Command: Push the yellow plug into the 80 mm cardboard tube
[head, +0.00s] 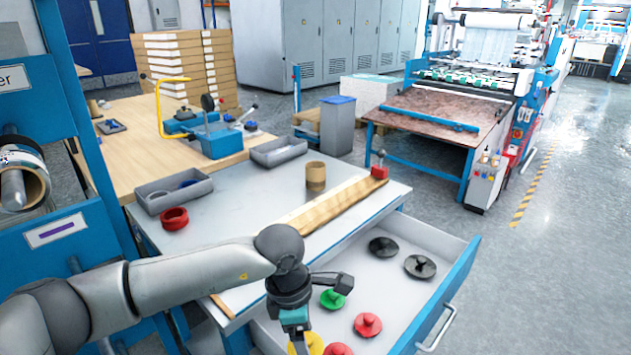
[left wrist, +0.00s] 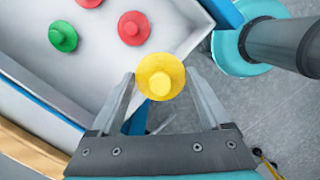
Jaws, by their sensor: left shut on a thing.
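The yellow plug (left wrist: 160,77) is a round disc with a knob. It sits between the two fingertips of my left gripper (left wrist: 161,80), which is shut on it. In the head view the yellow plug (head: 306,346) shows at the bottom edge, partly hidden by my left gripper (head: 297,335), low at the open drawer. A short brown cardboard tube (head: 316,178) stands upright on the grey table top, well beyond the gripper; its size cannot be read. My right gripper is in neither view.
The open drawer (head: 386,306) holds green (head: 332,299), red (head: 367,324) and black plugs (head: 420,266).

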